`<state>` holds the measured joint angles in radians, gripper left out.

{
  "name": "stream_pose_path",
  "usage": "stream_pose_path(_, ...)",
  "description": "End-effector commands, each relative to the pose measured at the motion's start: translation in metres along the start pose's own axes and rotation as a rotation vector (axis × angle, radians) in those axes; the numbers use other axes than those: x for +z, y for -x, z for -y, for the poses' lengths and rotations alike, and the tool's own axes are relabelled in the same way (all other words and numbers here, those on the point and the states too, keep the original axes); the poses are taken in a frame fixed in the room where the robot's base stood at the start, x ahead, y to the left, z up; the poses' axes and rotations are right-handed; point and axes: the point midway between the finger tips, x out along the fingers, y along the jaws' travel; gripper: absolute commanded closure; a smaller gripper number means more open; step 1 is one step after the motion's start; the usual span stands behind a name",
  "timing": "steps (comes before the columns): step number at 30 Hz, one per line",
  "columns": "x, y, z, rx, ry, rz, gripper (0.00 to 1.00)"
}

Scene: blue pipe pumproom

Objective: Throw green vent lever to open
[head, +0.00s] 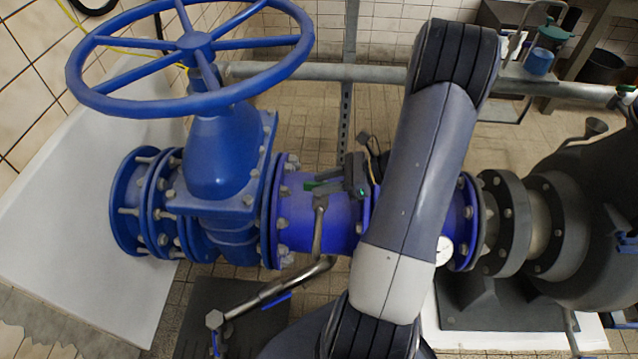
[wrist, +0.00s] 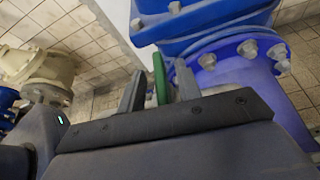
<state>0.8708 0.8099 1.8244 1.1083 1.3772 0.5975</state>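In the wrist view the green lever (wrist: 160,78) stands upright between my two fingers, closer to the right one. My gripper (head: 326,185) reaches in from the right at the lever. In the wrist view my gripper (wrist: 160,90) is open, with a gap between the left finger and the lever. Whether the right finger touches the lever I cannot tell. The lever's lower part is hidden by my gripper.
A large blue handwheel (head: 195,42) on a blue valve body (head: 222,150) stands left of the lever. Bolted flanges (head: 283,215) are close by. A blue-handled valve (head: 276,301) sits below on the branch pipe. A dark pump (head: 600,220) is at the right.

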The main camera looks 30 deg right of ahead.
Motion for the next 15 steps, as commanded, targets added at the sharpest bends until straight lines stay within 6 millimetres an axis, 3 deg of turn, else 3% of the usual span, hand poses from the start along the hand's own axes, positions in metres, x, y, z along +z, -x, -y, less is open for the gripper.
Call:
stream_pose_path(6, -0.0001, -0.0155, -0.0004, 0.001, 0.000, 0.000, 0.67)
stream_pose_path(15, 0.0001, -0.0159, -0.0002, 0.000, 0.000, 0.000, 0.71)
